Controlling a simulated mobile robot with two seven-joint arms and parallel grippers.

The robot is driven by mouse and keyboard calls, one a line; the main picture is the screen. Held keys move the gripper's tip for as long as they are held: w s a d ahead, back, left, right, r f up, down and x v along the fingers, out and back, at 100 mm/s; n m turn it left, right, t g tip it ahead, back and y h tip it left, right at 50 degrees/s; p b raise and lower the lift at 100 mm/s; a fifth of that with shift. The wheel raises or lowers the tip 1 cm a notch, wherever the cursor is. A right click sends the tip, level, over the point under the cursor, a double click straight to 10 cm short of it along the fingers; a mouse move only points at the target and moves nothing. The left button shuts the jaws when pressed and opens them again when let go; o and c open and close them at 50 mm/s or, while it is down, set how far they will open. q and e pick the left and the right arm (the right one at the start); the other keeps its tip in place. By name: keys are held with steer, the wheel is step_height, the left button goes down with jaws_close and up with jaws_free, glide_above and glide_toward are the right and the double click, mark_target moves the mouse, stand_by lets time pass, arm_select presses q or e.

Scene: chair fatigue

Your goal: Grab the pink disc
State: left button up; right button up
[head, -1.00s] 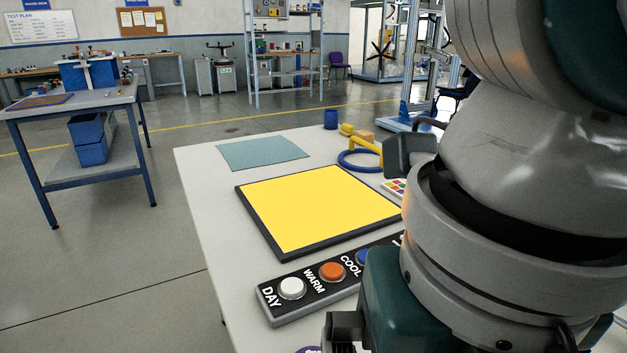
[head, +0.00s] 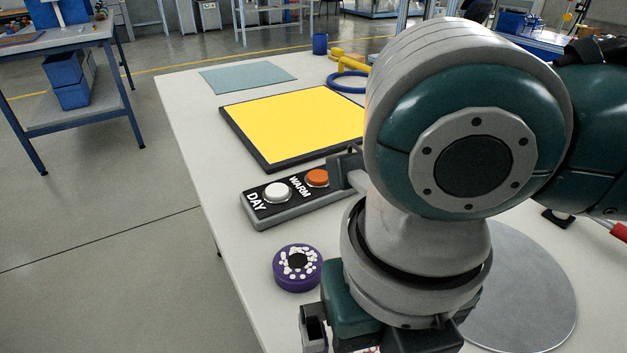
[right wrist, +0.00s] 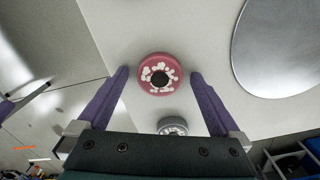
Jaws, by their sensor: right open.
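The pink disc (right wrist: 160,88) lies on the white table in the right wrist view, with white blobs around a dark centre. My right gripper (right wrist: 160,73) is open. Its two purple fingers point toward the disc, one on each side, with gaps between them and it. I cannot tell the height left above the disc. In the head view my right arm hides nearly all of the disc. My left gripper is not in view.
A grey disc (right wrist: 172,124) lies close to the pink one. A purple disc (head: 297,267) lies near the table's left edge. A button panel (head: 290,200), a yellow panel (head: 300,122) and a round grey plate (head: 525,295) are also on the table (head: 235,285).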

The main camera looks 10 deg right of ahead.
steer(key=c, duration=1.4)
steer(key=shift+c, duration=0.2)
steer(key=shift+r, duration=0.15)
